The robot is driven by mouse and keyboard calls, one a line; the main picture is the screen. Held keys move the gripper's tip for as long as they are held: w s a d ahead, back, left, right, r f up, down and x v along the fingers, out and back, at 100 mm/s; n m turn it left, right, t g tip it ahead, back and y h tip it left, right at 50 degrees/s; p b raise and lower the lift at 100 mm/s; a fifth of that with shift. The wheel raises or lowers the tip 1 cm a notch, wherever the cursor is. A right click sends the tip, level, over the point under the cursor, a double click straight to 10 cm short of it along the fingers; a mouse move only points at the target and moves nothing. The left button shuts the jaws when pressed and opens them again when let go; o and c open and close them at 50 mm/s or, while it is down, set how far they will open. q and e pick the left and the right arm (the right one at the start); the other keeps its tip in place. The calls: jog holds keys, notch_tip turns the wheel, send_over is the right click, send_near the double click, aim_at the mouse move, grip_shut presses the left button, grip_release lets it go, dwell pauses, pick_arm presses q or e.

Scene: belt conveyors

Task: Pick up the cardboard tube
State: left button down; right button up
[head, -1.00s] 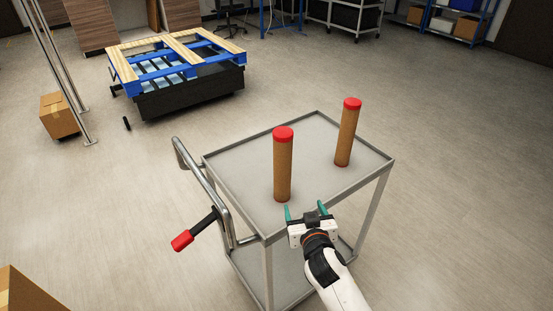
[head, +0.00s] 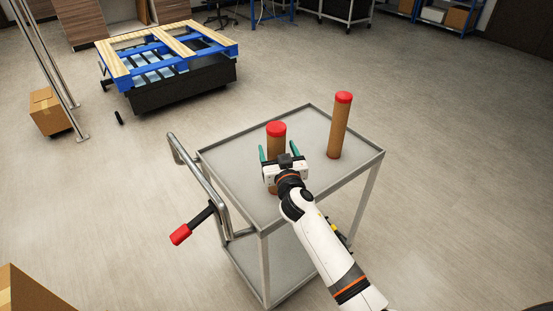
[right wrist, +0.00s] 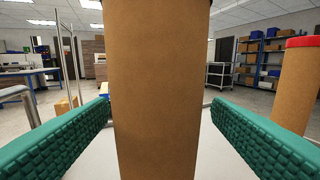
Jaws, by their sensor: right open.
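Two upright brown cardboard tubes with red caps stand on a grey cart (head: 235,165). The nearer tube (head: 276,145) is partly hidden behind my right gripper (head: 278,152) in the head view. In the right wrist view this tube (right wrist: 158,90) stands between the two green fingers, with a gap on each side. My right gripper is open around it, not closed on it. The other tube (head: 339,125) stands farther back to the right; it also shows at the right edge of the right wrist view (right wrist: 295,85). My left gripper is not in view.
A blue and wood pallet (head: 170,55) and a cardboard box (head: 48,112) are beyond. The floor around the cart is mostly clear.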

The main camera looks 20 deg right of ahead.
jog(key=shift+w, duration=1.45)
jog(key=c, duration=1.1)
